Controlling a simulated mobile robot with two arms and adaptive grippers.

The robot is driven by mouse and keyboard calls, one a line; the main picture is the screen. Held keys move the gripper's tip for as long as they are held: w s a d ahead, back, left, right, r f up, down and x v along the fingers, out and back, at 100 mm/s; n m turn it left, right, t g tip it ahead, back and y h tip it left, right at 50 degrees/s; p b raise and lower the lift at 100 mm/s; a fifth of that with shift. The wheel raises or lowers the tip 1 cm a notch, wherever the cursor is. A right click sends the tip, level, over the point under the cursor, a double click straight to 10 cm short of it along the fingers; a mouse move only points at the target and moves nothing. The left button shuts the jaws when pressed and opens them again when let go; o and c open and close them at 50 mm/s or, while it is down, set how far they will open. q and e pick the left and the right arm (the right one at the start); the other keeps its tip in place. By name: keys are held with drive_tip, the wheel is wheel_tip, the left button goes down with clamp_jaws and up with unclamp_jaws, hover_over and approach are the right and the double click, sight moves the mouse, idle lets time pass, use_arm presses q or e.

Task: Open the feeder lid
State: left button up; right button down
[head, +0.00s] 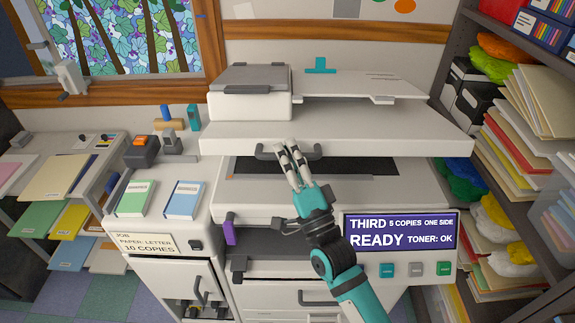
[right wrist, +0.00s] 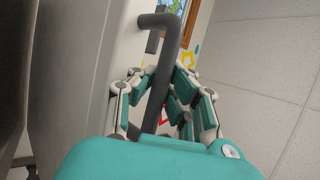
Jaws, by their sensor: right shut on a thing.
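The copier's wide white cover (head: 225,138) spans the machine's top, with a dark gap under its front edge. The feeder (head: 235,106) is the raised box on its left, and its grey-topped lid (head: 255,74) with a dark front grip (head: 262,89) looks closed. My right gripper (head: 284,147) is shut on the dark bar handle (head: 263,153) at the cover's front edge. In the right wrist view, its fingers (right wrist: 158,88) close around the grey handle (right wrist: 168,48). My left gripper is not in view.
Under the cover is a dark glass strip (head: 370,167). A display panel (head: 400,232) reads READY. Shelves of paper and folders (head: 545,100) stand close on the right. A side counter (head: 150,215) with two booklets is on the left.

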drive_tip(key=shift+w+r, duration=0.15)
drive_tip(key=shift+r, duration=0.6)
drive_tip(key=shift+f, duration=0.1)
drive_tip(key=c, duration=1.8)
unclamp_jaws()
drive_tip(key=o, duration=0.5)
drive_tip(key=shift+d, duration=0.1)
